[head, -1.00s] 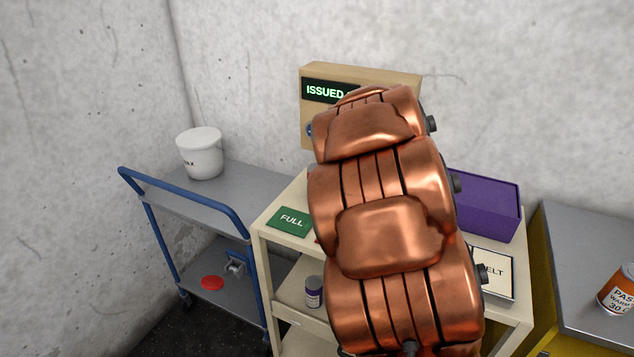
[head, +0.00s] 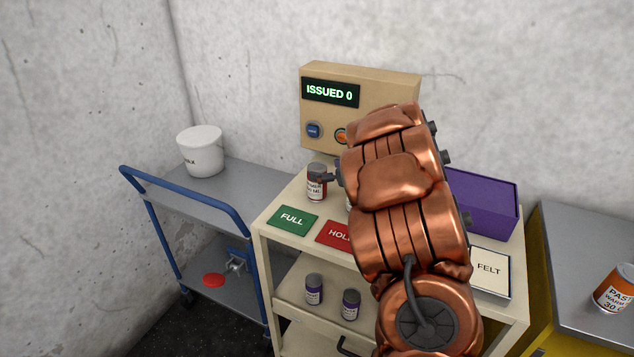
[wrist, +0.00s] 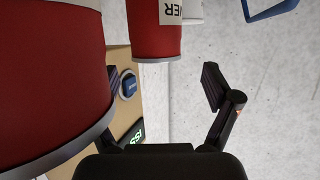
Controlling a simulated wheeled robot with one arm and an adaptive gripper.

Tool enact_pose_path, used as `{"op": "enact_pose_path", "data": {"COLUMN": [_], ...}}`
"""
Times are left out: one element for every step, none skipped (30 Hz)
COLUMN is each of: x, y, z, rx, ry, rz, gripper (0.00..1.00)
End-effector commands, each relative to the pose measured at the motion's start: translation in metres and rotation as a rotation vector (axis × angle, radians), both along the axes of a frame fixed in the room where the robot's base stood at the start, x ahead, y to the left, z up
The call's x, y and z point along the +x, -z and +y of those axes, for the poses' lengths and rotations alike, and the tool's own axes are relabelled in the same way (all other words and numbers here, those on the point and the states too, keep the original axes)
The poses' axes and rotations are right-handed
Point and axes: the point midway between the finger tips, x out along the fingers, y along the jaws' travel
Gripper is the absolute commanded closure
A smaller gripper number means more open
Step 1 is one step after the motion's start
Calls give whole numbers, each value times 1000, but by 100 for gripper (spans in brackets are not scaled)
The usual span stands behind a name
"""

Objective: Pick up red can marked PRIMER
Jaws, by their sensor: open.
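A red can (head: 317,183) with a white label stands on the cart's top at the back left; its print is too small to read surely. A second can (head: 349,203) is mostly hidden behind my arm. In the head view, a dark finger (head: 329,179) is beside the back-left can.
The cream cart (head: 268,232) bears green FULL (head: 292,219) and red HOLD (head: 334,236) cards, a FELT pad (head: 489,270) and a purple bin (head: 485,205). An ISSUED 0 panel (head: 385,80) stands behind.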

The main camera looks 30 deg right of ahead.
Motion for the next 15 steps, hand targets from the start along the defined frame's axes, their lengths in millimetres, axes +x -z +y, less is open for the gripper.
{"op": "enact_pose_path", "data": {"x": [1, 3, 5, 7, 9, 12, 14, 17, 21, 24, 27, 31, 34, 37, 40], "y": [0, 1, 1, 2, 3, 4, 5, 5, 7, 8, 10, 12, 14, 16, 17], "z": [0, 0, 0, 0, 0, 0, 0, 0, 0, 0, 1, 1, 2, 2, 2], "rx": [0, 0, 0, 0, -1, -1, -1, -2, -2, -2, -1, 0, -1, 0, 0], "ry": [0, 0, 0, -1, -1, -1, -1, -1, -1, -1, 0, 0, 0, 0, 0], "rz": [0, 0, 0, 1, 1, 1, 1, 1, 1, 2, 3, 3, 4, 4, 5], "gripper": [12, 12, 12, 12, 12, 12, 12, 12, 12, 12, 12, 12, 12, 12, 12]}}
